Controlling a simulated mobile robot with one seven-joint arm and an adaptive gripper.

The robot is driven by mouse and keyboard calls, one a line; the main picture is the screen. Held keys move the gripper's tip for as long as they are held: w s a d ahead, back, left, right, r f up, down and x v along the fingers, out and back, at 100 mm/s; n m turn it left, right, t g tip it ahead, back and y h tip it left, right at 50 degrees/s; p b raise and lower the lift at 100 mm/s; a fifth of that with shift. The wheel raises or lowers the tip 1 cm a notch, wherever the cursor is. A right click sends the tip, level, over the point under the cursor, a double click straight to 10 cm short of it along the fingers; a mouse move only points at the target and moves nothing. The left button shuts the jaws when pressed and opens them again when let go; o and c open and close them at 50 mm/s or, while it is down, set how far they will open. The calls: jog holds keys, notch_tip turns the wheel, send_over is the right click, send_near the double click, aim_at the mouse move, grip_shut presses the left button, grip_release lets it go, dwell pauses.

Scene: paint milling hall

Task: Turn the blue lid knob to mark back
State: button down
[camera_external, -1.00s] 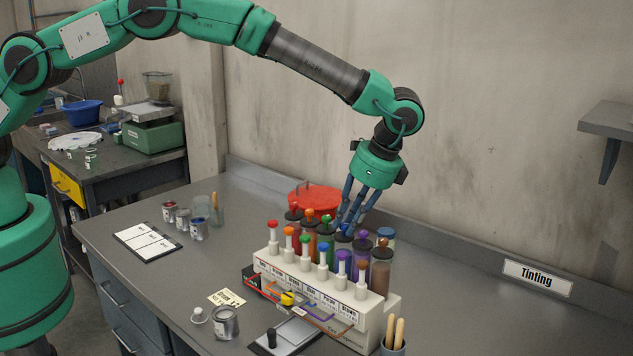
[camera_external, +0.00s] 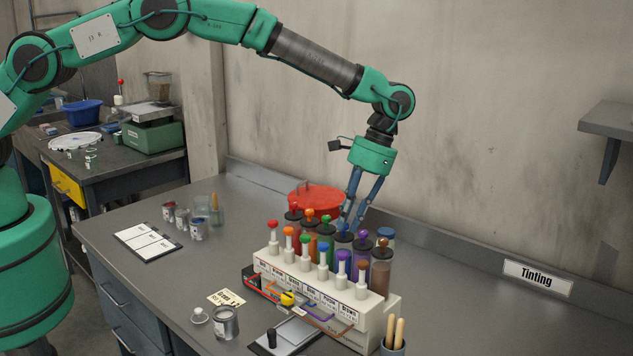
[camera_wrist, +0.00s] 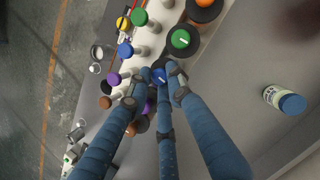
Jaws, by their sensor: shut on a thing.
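The blue lid knob (camera_wrist: 159,75) sits on a dark-lidded canister in the back row of the tinting rack (camera_external: 330,290). In the wrist view a white pointer line shows on its top, partly covered by my fingers. My gripper (camera_wrist: 160,84) has its three blue fingers closed around this knob from above. In the outside view my gripper (camera_external: 350,222) stands over the same canister, its fingertips at the lid. The marks around the knob are too small or hidden to read.
The green lid knob (camera_wrist: 181,39) and purple lid knob (camera_external: 365,233) stand close on either side. A front row of coloured plungers, including a blue one (camera_wrist: 125,50), is nearby.

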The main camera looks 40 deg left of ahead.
jog(key=shift+s+a+f+n, duration=0.1)
jog(key=shift+a+f+n, duration=0.15)
jog(key=shift+n, duration=0.25)
jog(key=shift+s+f, duration=0.1)
jog(key=c, duration=1.6)
grip_release()
jog(key=shift+a, duration=0.1)
jog(key=shift+c, duration=0.2)
jog(key=shift+d+r, duration=0.2)
jog(key=shift+r, duration=0.15)
jog(key=shift+w+d+r, duration=0.1)
jog(key=shift+w+r, duration=0.25)
jog(key=shift+r, duration=0.1)
jog(key=v, duration=1)
jog(key=shift+w+r, duration=0.15)
jog(key=shift+r, duration=0.1)
